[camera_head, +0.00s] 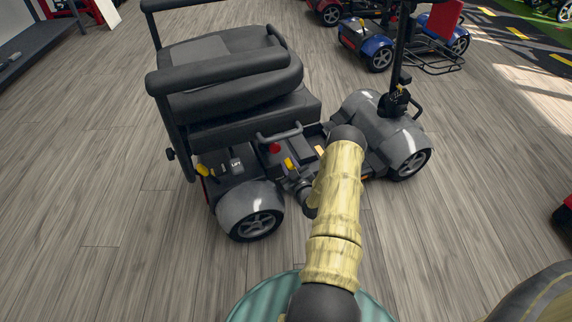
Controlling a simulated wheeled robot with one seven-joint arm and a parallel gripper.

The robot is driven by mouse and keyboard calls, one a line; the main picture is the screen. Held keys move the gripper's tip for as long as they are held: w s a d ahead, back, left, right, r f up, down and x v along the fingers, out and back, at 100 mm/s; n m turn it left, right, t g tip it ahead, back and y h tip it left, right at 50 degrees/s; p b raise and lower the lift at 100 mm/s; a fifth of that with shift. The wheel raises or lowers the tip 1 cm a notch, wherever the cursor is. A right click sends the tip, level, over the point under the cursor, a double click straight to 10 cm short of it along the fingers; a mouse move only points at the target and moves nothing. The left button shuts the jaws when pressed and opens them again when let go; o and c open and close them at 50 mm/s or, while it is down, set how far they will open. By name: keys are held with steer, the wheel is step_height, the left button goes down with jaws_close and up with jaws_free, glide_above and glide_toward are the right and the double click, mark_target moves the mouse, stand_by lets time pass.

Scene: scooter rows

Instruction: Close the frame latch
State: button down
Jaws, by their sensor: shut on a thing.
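A grey mobility scooter (240,110) stands on the floor, its black seat at left and its tiller at right. A small yellow lever, which looks like the frame latch (289,163), sits low in the middle of its frame, beside a red knob (275,149). My gripper (290,174) is at this lever, just left of my yellowish arm. It looks shut on the lever, but the fingertips are small and dark and the exact contact is hard to see. My arm hides part of the scooter's deck and frame.
A second yellow part (202,169) shows by the rear cover (250,197). A blue scooter (370,45) and a red one (326,11) stand at the back right. A dark bench (45,45) is at the upper left.

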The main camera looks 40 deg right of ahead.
steer(key=shift+a, duration=0.1)
steer(key=c, duration=1.1)
jaws_free()
steer(key=p+v, duration=0.7)
steer(key=v, duration=1)
steer(key=shift+s, duration=0.25)
steer(key=shift+w+f, duration=0.1)
